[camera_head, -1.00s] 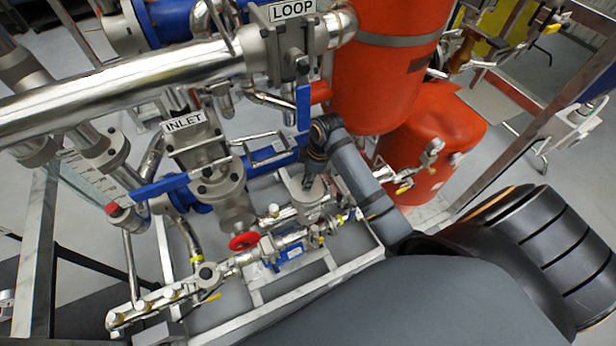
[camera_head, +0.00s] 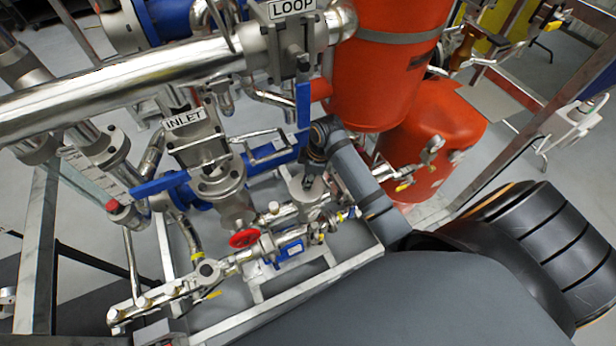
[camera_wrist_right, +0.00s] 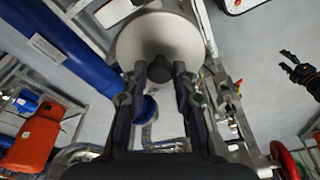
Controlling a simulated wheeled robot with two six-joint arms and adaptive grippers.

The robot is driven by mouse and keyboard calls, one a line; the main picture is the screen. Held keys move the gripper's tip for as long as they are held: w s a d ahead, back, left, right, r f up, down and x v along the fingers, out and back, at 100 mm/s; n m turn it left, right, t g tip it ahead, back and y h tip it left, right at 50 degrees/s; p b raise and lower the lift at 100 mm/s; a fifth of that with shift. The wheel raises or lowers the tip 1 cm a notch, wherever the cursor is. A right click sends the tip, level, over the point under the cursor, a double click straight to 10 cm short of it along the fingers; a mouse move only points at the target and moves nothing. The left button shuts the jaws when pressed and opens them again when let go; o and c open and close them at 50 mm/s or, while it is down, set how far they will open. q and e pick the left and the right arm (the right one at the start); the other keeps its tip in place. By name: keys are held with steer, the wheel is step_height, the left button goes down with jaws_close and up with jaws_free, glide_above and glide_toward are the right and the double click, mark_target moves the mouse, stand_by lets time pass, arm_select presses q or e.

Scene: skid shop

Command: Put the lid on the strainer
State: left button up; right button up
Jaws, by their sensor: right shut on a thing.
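The lid is a round grey disc (camera_wrist_right: 160,38) with a dark knob in the middle. In the right wrist view, the fingers of my right gripper (camera_wrist_right: 160,78) stand on either side of the knob, shut on it. In the head view, my right gripper (camera_head: 310,180) points down at the lid (camera_head: 308,191), over the small pipework inside the skid. The strainer is mostly hidden under the lid, and I cannot tell whether the two touch. My left gripper (camera_wrist_right: 290,63) shows at the right of the right wrist view, empty, its fingers apart; it is outside the head view.
A thick metal pipe (camera_head: 130,85) crosses above at the left. The INLET valve (camera_head: 205,160) with its blue lever and a red handwheel (camera_head: 243,238) stand left of the lid. Orange tanks (camera_head: 425,140) stand to the right. A blue lever (camera_head: 303,105) hangs just above my right gripper.

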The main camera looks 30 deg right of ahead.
steer(key=o, duration=0.9)
steer(key=shift+o, duration=0.4)
steer(key=shift+o, duration=1.3)
steer(key=shift+r, duration=3.75)
